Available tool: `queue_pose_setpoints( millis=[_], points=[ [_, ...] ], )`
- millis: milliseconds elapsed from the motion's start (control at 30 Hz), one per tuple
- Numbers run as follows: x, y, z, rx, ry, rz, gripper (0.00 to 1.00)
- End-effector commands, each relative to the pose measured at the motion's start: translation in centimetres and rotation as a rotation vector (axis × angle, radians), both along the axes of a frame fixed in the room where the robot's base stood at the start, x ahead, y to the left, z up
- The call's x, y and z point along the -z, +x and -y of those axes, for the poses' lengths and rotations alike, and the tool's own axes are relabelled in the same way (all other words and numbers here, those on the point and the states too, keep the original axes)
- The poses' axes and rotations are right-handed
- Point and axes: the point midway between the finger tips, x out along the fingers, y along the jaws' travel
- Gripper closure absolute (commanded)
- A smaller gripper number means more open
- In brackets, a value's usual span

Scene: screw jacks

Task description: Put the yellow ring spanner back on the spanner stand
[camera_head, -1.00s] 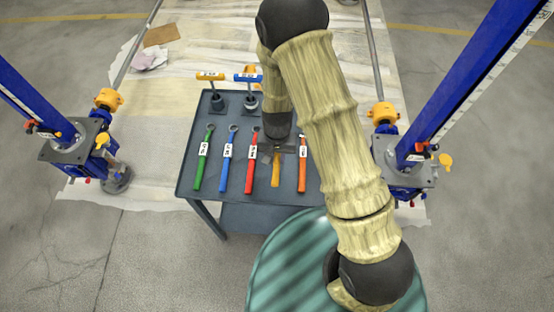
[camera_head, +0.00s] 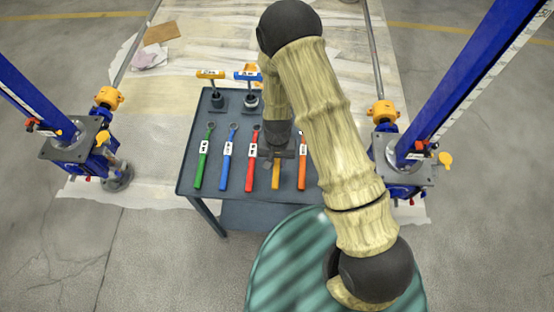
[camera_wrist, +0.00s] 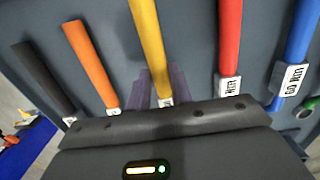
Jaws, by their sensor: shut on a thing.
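The yellow ring spanner (camera_head: 276,172) lies in a row between a red spanner (camera_head: 251,165) and an orange spanner (camera_head: 302,165), over a dark grey table top (camera_head: 215,185). My gripper (camera_head: 277,153) is shut on the yellow spanner at its far part and hides its ring end. In the wrist view the yellow handle (camera_wrist: 148,35) runs down between my fingers (camera_wrist: 161,90), with a white label just showing. Whether the spanner touches the surface is unclear. I cannot make out a spanner stand separate from the grey table.
A blue (camera_head: 228,160) and a green spanner (camera_head: 203,160) lie further left. A dark handle (camera_wrist: 42,78) lies beyond the orange one. Yellow (camera_head: 211,75) and blue T-handled tools (camera_head: 248,76) stand at the back. Blue jack columns (camera_head: 445,85) flank the table.

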Motion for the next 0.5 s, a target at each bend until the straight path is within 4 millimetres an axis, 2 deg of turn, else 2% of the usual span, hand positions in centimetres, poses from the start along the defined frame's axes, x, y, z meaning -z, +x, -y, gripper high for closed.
queue_pose_setpoints(
  millis=[33, 133, 500],
  points=[
    [0.12, -0.01, 0.00, 0.000, 0.000, 0.000, 0.75],
    [0.07, 0.00, 0.00, 0.000, 0.000, 0.000, 0.57],
    [-0.35, 0.01, -0.01, 0.000, 0.000, 0.000, 0.57]
  ],
)
